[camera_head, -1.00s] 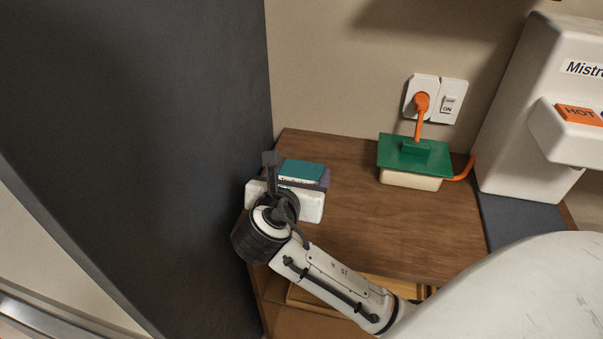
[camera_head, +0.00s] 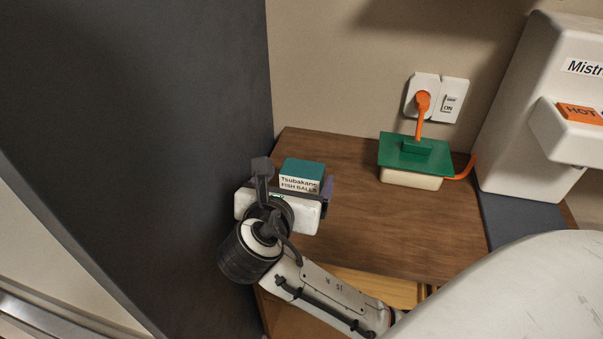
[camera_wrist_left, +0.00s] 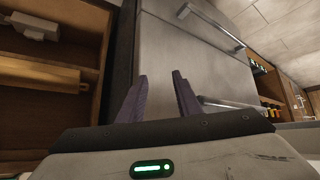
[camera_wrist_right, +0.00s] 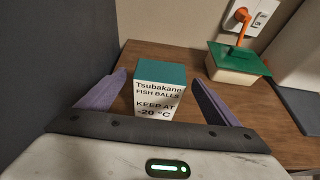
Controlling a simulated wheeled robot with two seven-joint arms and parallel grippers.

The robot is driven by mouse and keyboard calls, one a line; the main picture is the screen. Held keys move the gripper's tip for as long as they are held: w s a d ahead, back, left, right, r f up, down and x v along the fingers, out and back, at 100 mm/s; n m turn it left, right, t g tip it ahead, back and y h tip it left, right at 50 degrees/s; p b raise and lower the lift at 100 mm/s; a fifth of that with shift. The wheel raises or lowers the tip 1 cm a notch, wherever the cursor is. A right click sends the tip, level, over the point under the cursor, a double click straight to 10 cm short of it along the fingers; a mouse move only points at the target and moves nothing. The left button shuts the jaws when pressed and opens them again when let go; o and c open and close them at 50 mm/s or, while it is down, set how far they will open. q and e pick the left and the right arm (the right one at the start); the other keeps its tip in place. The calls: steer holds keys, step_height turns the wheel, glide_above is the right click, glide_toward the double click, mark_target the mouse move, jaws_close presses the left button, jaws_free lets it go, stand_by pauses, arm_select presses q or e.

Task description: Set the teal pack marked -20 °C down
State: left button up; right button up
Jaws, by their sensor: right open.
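The teal-topped pack (camera_head: 303,176) stands upright on the wooden counter, against the left end near the dark panel. Its white label reads Tsubakane fish balls, keep at -20 °C, in the right wrist view (camera_wrist_right: 159,92). My right gripper (camera_wrist_right: 158,85) is open, with one purple finger on each side of the pack and visible gaps to it. In the head view the right gripper's body (camera_head: 280,208) hides the pack's lower part. My left gripper (camera_wrist_left: 160,85) is open and empty, facing a grey fridge-like front; it is not in the head view.
A green-lidded cream container (camera_head: 412,160) with an orange cord to the wall socket (camera_head: 422,100) stands farther right. A white dispenser (camera_head: 535,110) marked HOT is at the right. The counter's middle (camera_head: 375,225) is clear. A tall dark panel (camera_head: 140,130) bounds the left.

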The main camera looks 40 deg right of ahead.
steer(key=v, duration=0.8)
steer(key=shift+f, duration=0.1)
